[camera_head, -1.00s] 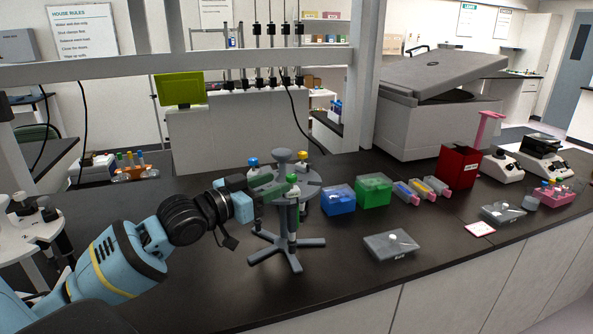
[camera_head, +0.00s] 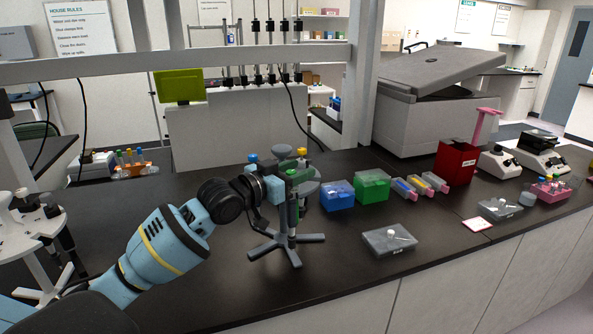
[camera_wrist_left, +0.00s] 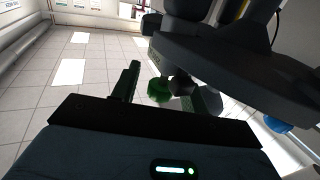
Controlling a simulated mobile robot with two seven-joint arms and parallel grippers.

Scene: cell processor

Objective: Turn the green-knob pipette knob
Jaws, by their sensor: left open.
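The green-knob pipette hangs upright on a grey carousel stand (camera_head: 288,238) on the black bench. Its green knob (camera_head: 292,173) faces me at the front of the stand. My left gripper (camera_head: 284,186) reaches it from the left, and its arm partly hides the stand. In the left wrist view the green knob (camera_wrist_left: 159,90) shows between the two open fingers, nearer the left finger. I cannot tell whether a finger touches it. A blue knob (camera_head: 252,158) and a yellow knob (camera_head: 302,152) top other pipettes on the stand. My right gripper is not in view.
A blue box (camera_head: 337,196) and a green box (camera_head: 373,186) stand just right of the stand. The bench front between stand and edge is clear.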

